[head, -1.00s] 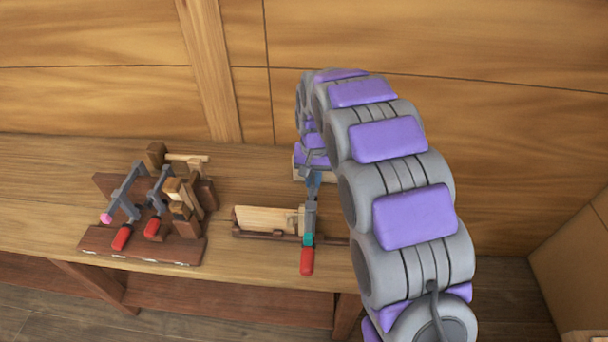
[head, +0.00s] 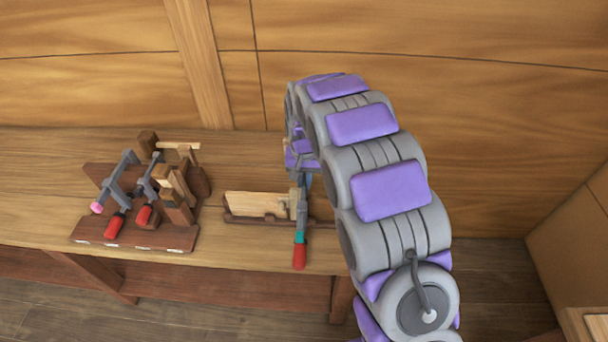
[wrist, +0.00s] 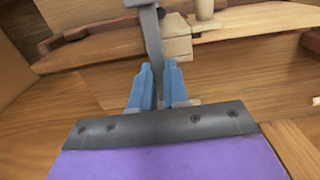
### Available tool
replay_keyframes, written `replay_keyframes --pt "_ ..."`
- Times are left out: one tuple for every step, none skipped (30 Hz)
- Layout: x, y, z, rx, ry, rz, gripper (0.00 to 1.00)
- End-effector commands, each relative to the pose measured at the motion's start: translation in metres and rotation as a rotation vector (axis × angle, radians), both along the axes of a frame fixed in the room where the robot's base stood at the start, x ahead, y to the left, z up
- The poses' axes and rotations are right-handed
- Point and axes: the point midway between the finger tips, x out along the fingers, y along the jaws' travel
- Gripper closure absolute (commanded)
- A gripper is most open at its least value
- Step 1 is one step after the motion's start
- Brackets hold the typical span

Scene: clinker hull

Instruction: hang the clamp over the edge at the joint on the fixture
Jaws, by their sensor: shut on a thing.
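My gripper (wrist: 158,88) shows blue fingers in the wrist view, shut on the grey bar of a clamp (wrist: 152,45). In the head view the same clamp (head: 300,240) hangs upright with its red and teal handle down, in front of the fixture's right part. The fixture (head: 240,219) is a dark wooden base holding pale planks (head: 257,204) on the bench. The clamp's bar is by the right end of the planks, near a pale block there. I cannot tell whether the clamp touches the edge.
A dark wooden rack (head: 135,234) at the left of the bench (head: 40,208) holds more red-handled clamps and a wooden mallet (head: 175,148). A panelled wooden wall stands behind the bench. Bare bench lies between rack and fixture.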

Motion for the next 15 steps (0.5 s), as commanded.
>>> replay_keyframes --pt "-0.0001 0.0007 -0.0039 -0.005 0.002 0.003 1.00" --pt "0.0001 0.0019 -0.0052 -0.006 0.002 0.003 1.00" --pt "0.0003 0.0033 -0.0065 -0.007 0.002 0.003 1.00" --pt "0.0004 0.0040 -0.0071 -0.007 0.002 0.004 1.00" --pt "0.0005 0.0042 -0.0075 -0.007 0.001 0.004 1.00" --pt "0.0003 0.0039 -0.0076 -0.006 0.001 0.003 1.00" --pt "0.0003 0.0033 -0.0075 -0.006 0.000 0.003 1.00" --pt "0.0001 0.0024 -0.0073 -0.004 0.000 0.003 1.00" --pt "0.0001 0.0009 -0.0069 -0.003 0.000 0.003 1.00" --pt "0.0001 0.0005 -0.0068 -0.002 -0.001 0.002 1.00" --pt "0.0003 -0.0002 -0.0065 -0.001 -0.001 0.002 1.00" --pt "0.0003 -0.0020 -0.0062 0.000 -0.001 0.002 1.00" --pt "0.0004 -0.0033 -0.0059 0.002 -0.001 0.002 1.00" --pt "0.0005 -0.0045 -0.0057 0.003 -0.001 0.002 1.00" --pt "0.0006 -0.0057 -0.0055 0.004 -0.001 0.002 1.00"
